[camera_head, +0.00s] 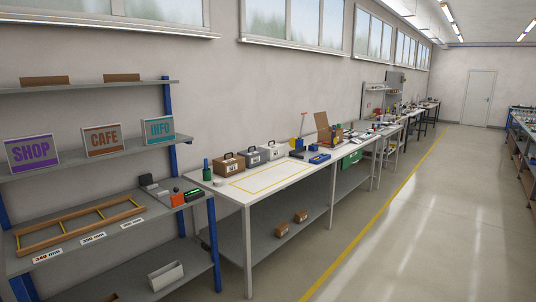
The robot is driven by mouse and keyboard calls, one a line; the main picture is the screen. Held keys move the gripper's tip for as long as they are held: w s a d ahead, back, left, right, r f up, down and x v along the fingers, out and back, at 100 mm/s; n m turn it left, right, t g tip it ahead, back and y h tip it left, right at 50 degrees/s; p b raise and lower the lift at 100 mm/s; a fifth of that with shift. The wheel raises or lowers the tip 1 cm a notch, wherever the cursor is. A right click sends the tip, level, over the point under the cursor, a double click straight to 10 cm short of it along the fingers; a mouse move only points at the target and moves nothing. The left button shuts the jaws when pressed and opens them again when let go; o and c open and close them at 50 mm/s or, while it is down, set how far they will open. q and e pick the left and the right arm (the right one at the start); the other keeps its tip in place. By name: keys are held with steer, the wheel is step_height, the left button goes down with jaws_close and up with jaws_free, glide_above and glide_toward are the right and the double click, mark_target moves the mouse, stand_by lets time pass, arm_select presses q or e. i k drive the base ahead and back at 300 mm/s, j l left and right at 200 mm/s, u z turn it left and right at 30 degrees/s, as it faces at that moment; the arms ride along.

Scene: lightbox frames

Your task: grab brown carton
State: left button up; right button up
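Two small brown cartons sit on the lower shelf under the white-topped workbench: a nearer one (281,230) and a farther one (301,216) a little to its right. They stand apart, in the shade of the bench top. A brown case with a dark handle (228,167) stands on the bench top near its left end. An open brown cardboard box (322,128) stands farther back on the bench. Neither of my grippers shows in this view.
The white workbench (240,196) has a yellow-outlined rectangle with clear space. Grey shelving (90,152) with signs, a wooden frame (80,228) and a white bin (165,275) stands at left. Open floor (400,230) with a yellow line lies right of the bench.

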mark_target(227, 165)
steer(key=z, duration=0.75)
steer(key=i+l, duration=0.15)
steer(key=i, duration=1.8)
steer(key=i+l, duration=0.1)
steer(key=i, duration=1.8)
steer(key=i+l, duration=0.15)
steer(key=i, duration=1.8)
steer(key=i+u, duration=0.1)
steer(key=u, duration=0.8)
steer(key=i+l+u, duration=0.15)
steer(key=u, duration=0.3)
steer(key=l+u, duration=0.1)
steer(key=u, duration=0.35)
